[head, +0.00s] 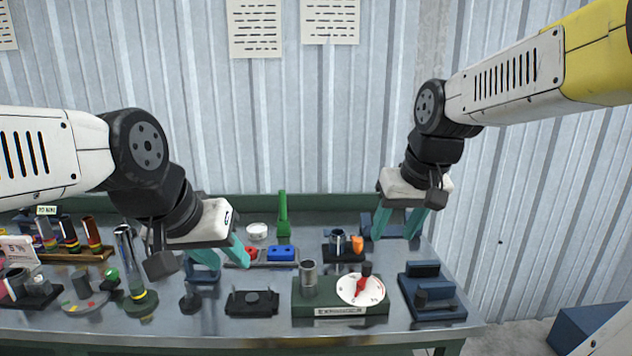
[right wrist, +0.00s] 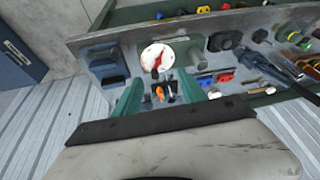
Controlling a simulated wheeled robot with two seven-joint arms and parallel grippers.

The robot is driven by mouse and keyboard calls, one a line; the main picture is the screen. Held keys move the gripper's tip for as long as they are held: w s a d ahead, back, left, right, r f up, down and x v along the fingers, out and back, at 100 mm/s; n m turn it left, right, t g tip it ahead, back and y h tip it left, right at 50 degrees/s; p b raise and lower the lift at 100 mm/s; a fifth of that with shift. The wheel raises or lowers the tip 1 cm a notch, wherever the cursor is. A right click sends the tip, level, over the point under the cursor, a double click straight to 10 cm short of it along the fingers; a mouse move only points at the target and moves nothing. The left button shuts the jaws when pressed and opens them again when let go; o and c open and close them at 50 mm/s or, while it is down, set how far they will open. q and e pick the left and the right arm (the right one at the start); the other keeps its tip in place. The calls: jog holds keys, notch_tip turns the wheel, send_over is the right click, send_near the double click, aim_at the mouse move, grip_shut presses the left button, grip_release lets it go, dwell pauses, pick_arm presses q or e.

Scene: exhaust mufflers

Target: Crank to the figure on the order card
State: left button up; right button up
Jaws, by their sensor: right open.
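A green box (head: 318,303) with a white round dial (head: 361,287) stands near the front of the bench, right of centre. My right gripper (head: 398,225) is open and empty, above and behind the dial. My left gripper (head: 221,257) has its fingers apart, empty, left of the box.
A metal cylinder (head: 309,275) stands on the box's left end. A blue fixture (head: 430,290) stands to its right, and a black block (head: 252,301) to its left. A small stand with an orange piece (head: 357,244) is behind. Many parts crowd the left; the front edge is clear.

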jog(key=s+m+t, duration=0.1)
jog(key=s+t, duration=0.1)
jog(key=s, duration=0.7)
jog(key=shift+a+y, duration=0.25)
jog(key=shift+y, duration=0.05)
jog(key=shift+w, duration=0.15)
dwell(2.4)
